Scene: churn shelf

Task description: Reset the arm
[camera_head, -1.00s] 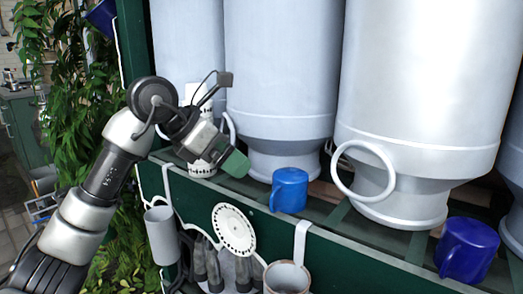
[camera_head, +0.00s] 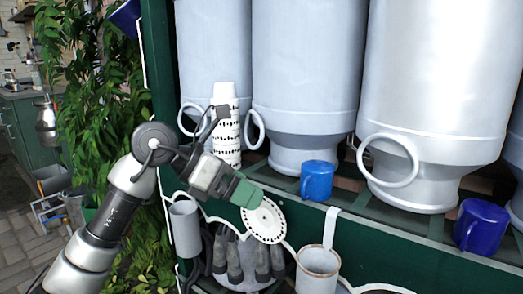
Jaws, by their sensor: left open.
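My left arm comes in from the lower left, and its left gripper (camera_head: 246,193) is in front of the shelf's front edge. The green fingertip part points right and slightly down. The gripper is open and I see nothing between its fingers. It is left of and a little lower than the light blue mug (camera_head: 318,181) and overlaps the top of the white perforated disc (camera_head: 264,222) in the picture. The right gripper is not in view.
The green shelf (camera_head: 365,242) holds large grey milk churns (camera_head: 307,62), a patterned white cup stack (camera_head: 226,125) and a dark blue mug (camera_head: 480,226). A white pot (camera_head: 318,268) and grey cup (camera_head: 185,228) hang below. Leafy plants (camera_head: 75,120) stand left.

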